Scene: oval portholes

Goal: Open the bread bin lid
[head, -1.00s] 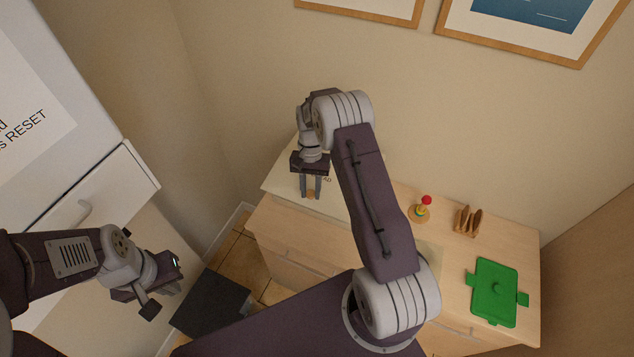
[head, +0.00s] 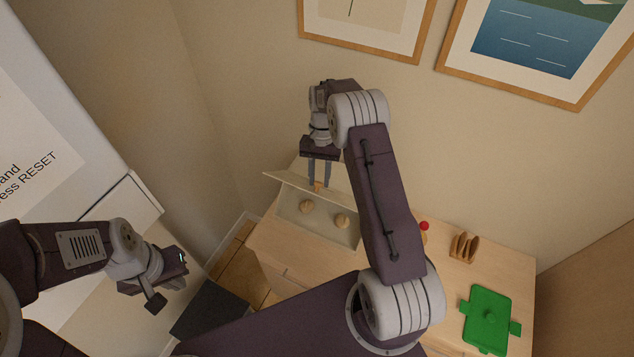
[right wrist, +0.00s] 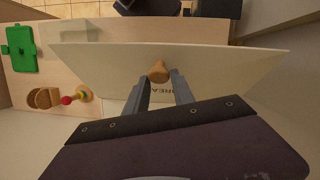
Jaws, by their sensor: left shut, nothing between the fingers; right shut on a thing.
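The cream bread bin (head: 324,233) stands on the wooden cabinet, with its lid (head: 285,179) tilted up. Two round rolls (head: 306,206) show inside the bin. My right gripper (head: 319,186) is shut on the lid's small wooden knob (right wrist: 158,72). In the right wrist view the pale lid (right wrist: 220,70) spans wide behind the fingers, and its dark lettering is partly hidden. My left gripper (head: 168,293) is shut and empty, at the lower left, well away from the bin.
The wall with framed pictures (head: 530,45) is behind.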

